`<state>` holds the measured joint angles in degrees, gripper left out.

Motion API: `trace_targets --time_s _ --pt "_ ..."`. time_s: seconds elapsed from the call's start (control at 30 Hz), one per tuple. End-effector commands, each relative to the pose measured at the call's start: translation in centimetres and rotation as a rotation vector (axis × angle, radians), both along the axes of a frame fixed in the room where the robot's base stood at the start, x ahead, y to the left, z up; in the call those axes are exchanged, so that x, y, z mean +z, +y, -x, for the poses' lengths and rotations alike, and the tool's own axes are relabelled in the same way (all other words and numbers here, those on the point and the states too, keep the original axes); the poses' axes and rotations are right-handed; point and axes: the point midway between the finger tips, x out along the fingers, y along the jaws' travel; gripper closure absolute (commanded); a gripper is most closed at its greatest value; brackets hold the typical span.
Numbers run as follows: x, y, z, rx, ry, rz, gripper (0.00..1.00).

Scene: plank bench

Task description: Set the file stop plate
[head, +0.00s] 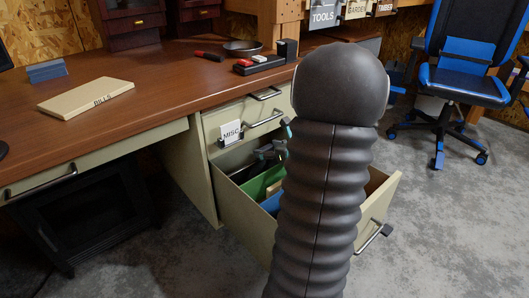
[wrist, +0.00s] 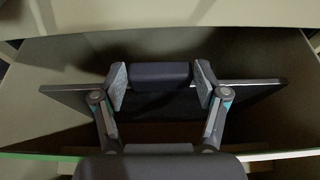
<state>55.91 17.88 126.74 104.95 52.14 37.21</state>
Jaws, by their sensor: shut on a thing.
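The stop plate (wrist: 255,91) is a wide, dark, flat piece seen nearly edge-on in the wrist view, with a dark block (wrist: 161,73) at its middle. My gripper (wrist: 161,80) has one finger on each side of this block and is shut on it. The plate is inside the open file drawer (head: 239,213), spanning much of its width. In the head view my gripper (head: 268,152) is low in the drawer's back part; my arm hides much of it. I cannot tell if the plate touches the drawer's floor or sides.
A green folder (head: 262,183) stands in the drawer in front of the gripper. The desk above holds a BILLS folder (head: 88,98), a black tray (head: 259,65) and a dish (head: 242,46). A blue chair (head: 461,80) stands at right.

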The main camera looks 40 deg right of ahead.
Motion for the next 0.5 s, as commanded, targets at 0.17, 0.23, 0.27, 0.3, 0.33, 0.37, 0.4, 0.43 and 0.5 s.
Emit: trace_targets --time_s 0.17,0.23,0.27,0.3,0.33,0.37,0.4,0.43,0.5 --pt "-0.09 0.00 0.07 0.000 0.002 -0.001 0.13" --pt "-0.08 0.03 0.04 0.001 0.002 -0.001 0.02" --pt "-0.07 0.05 0.03 0.001 0.001 -0.001 0.02" --pt "-0.07 0.08 -0.01 0.002 0.001 -0.001 0.02" --pt "-0.07 0.08 -0.03 0.002 0.001 -0.001 0.02" --pt "-0.06 0.09 -0.03 0.003 0.001 -0.001 0.02" --pt "-0.05 0.09 -0.04 0.003 0.001 -0.001 0.02" --pt "-0.05 0.09 -0.04 0.003 0.001 -0.001 0.02" --pt "-0.04 0.09 -0.04 0.003 0.001 -0.001 0.02"
